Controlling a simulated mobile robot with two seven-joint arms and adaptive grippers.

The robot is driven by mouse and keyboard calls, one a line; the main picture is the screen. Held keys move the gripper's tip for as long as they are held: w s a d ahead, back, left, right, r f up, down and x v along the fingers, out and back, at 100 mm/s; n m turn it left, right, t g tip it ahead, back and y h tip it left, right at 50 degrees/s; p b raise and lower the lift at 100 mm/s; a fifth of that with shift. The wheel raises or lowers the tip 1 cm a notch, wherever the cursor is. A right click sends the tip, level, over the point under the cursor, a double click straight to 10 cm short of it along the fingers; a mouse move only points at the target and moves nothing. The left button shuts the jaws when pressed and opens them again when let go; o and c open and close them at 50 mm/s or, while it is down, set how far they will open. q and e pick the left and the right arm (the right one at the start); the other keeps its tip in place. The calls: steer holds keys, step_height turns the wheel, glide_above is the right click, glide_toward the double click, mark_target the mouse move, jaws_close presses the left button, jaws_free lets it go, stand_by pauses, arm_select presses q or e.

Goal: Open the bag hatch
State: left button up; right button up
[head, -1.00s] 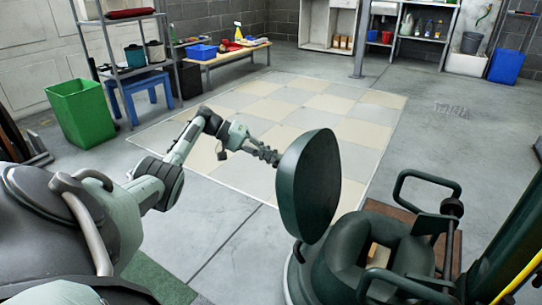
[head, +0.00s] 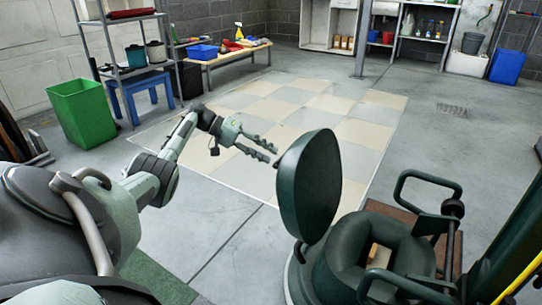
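The hatch (head: 309,186) is a round, dark green lid standing upright, swung up at the left of the dark green machine. Beside it is the dark opening (head: 378,258) of the machine, with something light brown visible inside. My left gripper (head: 273,156) is to the left of the hatch with its two fingers spread and nothing between them. The fingertips are close to the upper left edge of the hatch; I cannot tell whether they touch it. My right gripper is not in the head view.
The machine's handle (head: 428,178) and a yellow hose (head: 519,279) are at the right. A green bin (head: 80,113), a shelf rack (head: 125,70) and a bench (head: 225,57) stand at the back left. The tiled floor area (head: 300,105) beyond the hatch is clear.

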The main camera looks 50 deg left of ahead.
arm_select(q)
steer(key=v, duration=0.9)
steer(key=shift+s+a+r, duration=0.15)
steer(key=shift+a+r, duration=0.05)
steer(key=shift+a, duration=0.05)
